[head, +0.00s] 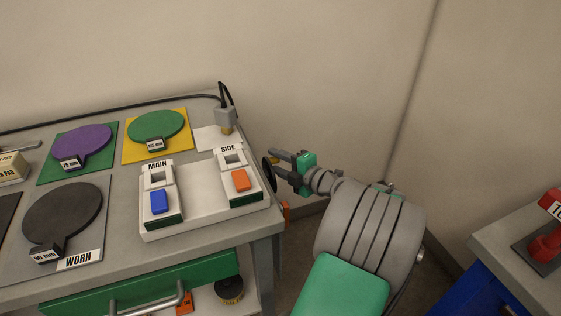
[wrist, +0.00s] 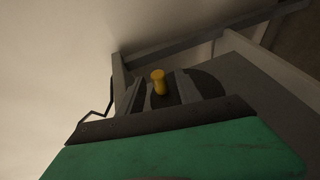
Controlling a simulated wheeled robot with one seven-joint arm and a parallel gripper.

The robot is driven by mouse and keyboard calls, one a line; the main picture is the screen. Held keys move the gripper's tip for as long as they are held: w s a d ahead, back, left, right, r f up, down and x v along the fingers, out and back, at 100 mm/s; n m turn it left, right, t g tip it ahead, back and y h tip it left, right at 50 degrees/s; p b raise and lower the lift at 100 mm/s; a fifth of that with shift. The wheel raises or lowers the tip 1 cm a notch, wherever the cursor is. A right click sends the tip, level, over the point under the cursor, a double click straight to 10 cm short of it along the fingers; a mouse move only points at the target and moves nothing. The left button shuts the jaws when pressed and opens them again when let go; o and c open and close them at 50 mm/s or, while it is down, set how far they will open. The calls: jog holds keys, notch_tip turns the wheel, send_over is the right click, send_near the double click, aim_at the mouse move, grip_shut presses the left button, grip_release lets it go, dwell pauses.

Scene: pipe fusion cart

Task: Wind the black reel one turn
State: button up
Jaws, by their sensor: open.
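The black reel (head: 268,176) is mounted on the right side of the cart and shows nearly edge-on in the head view. In the wrist view the reel (wrist: 208,84) is a dark disc with a yellow knob (wrist: 158,80) standing out from it. My gripper (head: 277,163) is at the reel, reaching in from the right. In the wrist view its two fingers (wrist: 158,92) are apart, one on each side of the knob, with gaps visible. Contact with the knob cannot be made out. Part of the reel is hidden behind the fingers.
The cart top (head: 118,222) carries a white switch box (head: 205,197) marked MAIN and SIDE, and several paddle-shaped plates. A grey plug (head: 226,118) with a black cable stands near the back right corner. A second table (head: 525,225) with a red object is at the right.

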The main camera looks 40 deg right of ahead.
grip_shut()
dwell(0.3)
jog(key=shift+d, duration=0.1)
dwell(0.4)
jog(key=g, duration=0.1)
jog(key=w+m+g+p, duration=0.1)
jog(key=g, duration=0.3)
jog(key=shift+w+f+m+y, duration=0.2)
jog(key=shift+f+m+y, duration=0.1)
jog(key=shift+f, duration=0.05)
jog(key=g+p, duration=0.2)
jog(key=f+g+p, duration=0.1)
jog(key=shift+w+m+g, duration=0.25)
jog(key=shift+m+g, duration=0.05)
jog(key=shift+m, duration=0.1)
jog(key=shift+f+g+y+p, duration=0.3)
jog(key=shift+g+p, duration=0.2)
jog(key=shift+g, duration=0.1)
